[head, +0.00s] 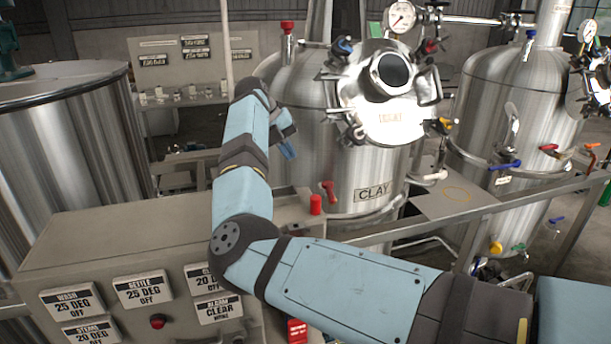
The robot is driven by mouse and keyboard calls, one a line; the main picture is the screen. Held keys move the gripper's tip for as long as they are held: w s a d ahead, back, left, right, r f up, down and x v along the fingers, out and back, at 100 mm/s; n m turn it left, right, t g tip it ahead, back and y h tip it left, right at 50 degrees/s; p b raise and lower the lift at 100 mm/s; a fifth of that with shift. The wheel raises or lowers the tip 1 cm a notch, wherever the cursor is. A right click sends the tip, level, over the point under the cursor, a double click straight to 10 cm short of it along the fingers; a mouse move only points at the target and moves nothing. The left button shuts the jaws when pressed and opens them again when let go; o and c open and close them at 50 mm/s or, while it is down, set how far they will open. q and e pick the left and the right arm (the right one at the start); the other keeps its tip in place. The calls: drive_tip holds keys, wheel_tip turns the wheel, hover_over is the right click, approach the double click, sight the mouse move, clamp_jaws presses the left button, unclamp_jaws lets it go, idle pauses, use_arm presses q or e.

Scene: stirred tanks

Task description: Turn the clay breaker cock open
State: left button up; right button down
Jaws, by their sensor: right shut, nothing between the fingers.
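The clay tank (330,150) is a steel vessel with a "CLAY" plate (373,192) on its front. A valve with a red cap or handle (287,27) stands at its upper left, and a red lever (328,191) sits low on its front. A blue handle (343,46) and a red handle (430,46) flank its top port. None is marked as the breaker cock, so I cannot tell which it is. My right gripper (288,150) is shut and empty, in front of the tank's left side, seemingly apart from these handles. My left gripper is out of view.
A control box (120,240) with several labels stands at the lower left, beneath my right arm. A metal rail (480,212) crosses at the right.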

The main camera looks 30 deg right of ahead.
sight(330, 193)
drive_tip(key=s+d+r+p+x, duration=0.1)
drive_tip(key=p+x, duration=0.4)
drive_tip(key=x, duration=0.8)
drive_tip(key=shift+s+d, duration=0.3)
drive_tip(key=shift+d, duration=0.05)
